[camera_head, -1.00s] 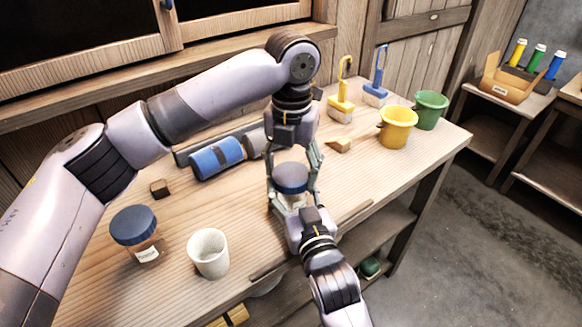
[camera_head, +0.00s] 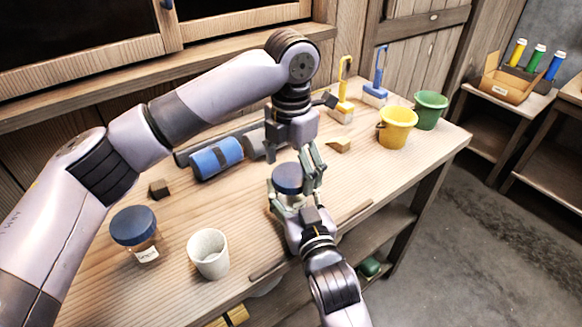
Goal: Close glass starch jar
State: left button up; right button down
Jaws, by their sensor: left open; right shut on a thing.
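A glass jar (camera_head: 291,199) with a dark blue lid (camera_head: 287,178) stands near the table's front edge, in the middle of the view. The lid sits on top of the jar; I cannot tell how tightly. My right gripper (camera_head: 286,208) is shut on the jar's body from the front and hides much of it. My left gripper (camera_head: 309,169) points down over the jar from above. It is open, with its visible fingers beside the lid on the right. Any label on this jar is hidden.
A second blue-lidded jar (camera_head: 135,229) with a label too small to read and a white cup (camera_head: 208,254) stand at the left. A blue roll (camera_head: 216,158) lies behind. Yellow (camera_head: 397,127) and green (camera_head: 430,110) buckets stand at the right. A wooden wedge (camera_head: 340,146) lies nearer.

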pick_arm(q)
jog(key=shift+r, duration=2.25)
jog(key=shift+c, duration=0.5)
